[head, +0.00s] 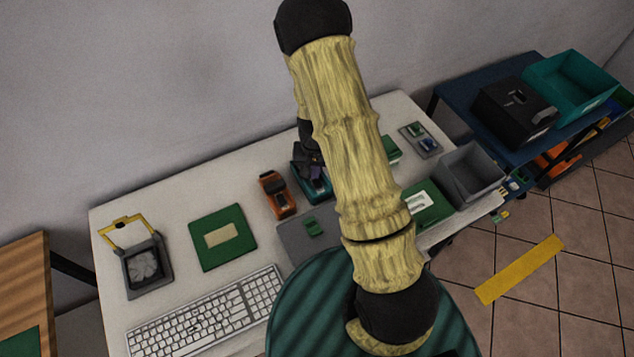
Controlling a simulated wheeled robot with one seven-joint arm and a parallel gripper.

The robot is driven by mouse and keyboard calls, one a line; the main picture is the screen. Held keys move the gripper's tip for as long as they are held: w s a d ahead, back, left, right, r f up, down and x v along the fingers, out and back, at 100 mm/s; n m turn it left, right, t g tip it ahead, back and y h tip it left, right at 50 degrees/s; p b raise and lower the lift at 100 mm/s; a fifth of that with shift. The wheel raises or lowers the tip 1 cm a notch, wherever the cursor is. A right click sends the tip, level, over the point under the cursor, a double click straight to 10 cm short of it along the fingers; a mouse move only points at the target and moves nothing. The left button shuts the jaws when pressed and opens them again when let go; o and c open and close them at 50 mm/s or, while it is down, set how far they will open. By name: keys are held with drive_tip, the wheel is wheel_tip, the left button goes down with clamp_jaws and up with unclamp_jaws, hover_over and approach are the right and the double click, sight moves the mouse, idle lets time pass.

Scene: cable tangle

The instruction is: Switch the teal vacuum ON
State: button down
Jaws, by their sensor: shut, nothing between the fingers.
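The teal vacuum (298,190) lies on the white table, just right of an orange device of similar size. Its right part is hidden behind my arm and gripper, and I cannot make out its switch. A small purple patch shows on or just above it. My gripper (314,176) is dark and partly covered by my own arm. It is shut and empty, pointing down over the teal vacuum. I cannot tell whether its fingertips touch the vacuum.
The orange device (277,194) stands close on the left. A grey bin (469,173) stands at the right end of the white table (112,222).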

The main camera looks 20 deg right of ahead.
drive_tip(key=shift+f+b, duration=0.7)
drive_tip(key=shift+f, duration=0.25)
idle(0.6)
drive_tip(key=shift+r+p, duration=2.8)
drive_tip(key=shift+r, duration=0.7)
drive_tip(key=shift+r, duration=0.1)
drive_tip(key=s+r+n+t, duration=0.1)
drive_tip(key=s+r+n, duration=0.1)
drive_tip(key=s+r, duration=0.4)
drive_tip(key=s+r+n+t, duration=0.1)
drive_tip(key=s+r, duration=0.6)
drive_tip(key=r, duration=0.7)
drive_tip(key=shift+r+n+t, duration=0.3)
drive_tip(key=shift+r+n, duration=0.05)
drive_tip(key=shift+n, duration=0.05)
